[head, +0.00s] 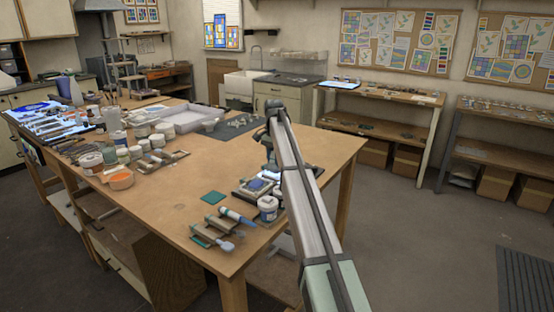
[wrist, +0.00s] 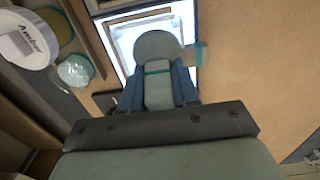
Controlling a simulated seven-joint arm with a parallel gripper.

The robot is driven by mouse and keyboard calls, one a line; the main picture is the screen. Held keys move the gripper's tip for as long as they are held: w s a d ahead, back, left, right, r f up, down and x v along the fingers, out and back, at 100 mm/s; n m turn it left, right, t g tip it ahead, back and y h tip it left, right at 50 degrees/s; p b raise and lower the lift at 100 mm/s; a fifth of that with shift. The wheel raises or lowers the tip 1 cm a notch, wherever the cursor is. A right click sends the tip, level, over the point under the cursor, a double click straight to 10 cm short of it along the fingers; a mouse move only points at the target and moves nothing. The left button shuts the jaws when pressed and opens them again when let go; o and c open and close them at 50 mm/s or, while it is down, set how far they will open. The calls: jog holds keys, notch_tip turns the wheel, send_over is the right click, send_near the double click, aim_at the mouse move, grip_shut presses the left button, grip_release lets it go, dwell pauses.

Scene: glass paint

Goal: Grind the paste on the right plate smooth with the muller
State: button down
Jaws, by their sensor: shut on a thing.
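My gripper (wrist: 158,82) has its two blue fingers closed on the muller (wrist: 158,45), a grey-green rounded piece with a teal band. The muller stands over a bright glass plate (wrist: 122,30) with a pale frame, beyond my fingertips. It hides the middle of that plate, and I cannot tell whether it touches the glass. No paste shows clearly in the wrist view. In the head view my gripper (head: 271,160) points down at the table's right side, mostly behind my arm. Beside it lies a plate with a blue patch (head: 257,185).
In the wrist view, a labelled white jar (wrist: 30,38) and a small clear dish (wrist: 75,70) stand left of the plate. In the head view, a white jar (head: 267,208) and tools on rests (head: 218,230) are near the front edge. Bare tabletop (head: 170,205) lies left.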

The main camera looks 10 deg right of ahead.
jog(key=shift+s+a, duration=0.2)
jog(key=shift+a, duration=0.3)
jog(key=shift+s+a, duration=0.15)
jog(key=shift+a, duration=0.35)
jog(key=shift+s+d, duration=0.25)
jog(key=shift+s, duration=0.3)
jog(key=shift+s+d, duration=0.25)
jog(key=shift+s, duration=0.25)
jog(key=shift+w+r, duration=0.1)
jog(key=shift+r, duration=2.35)
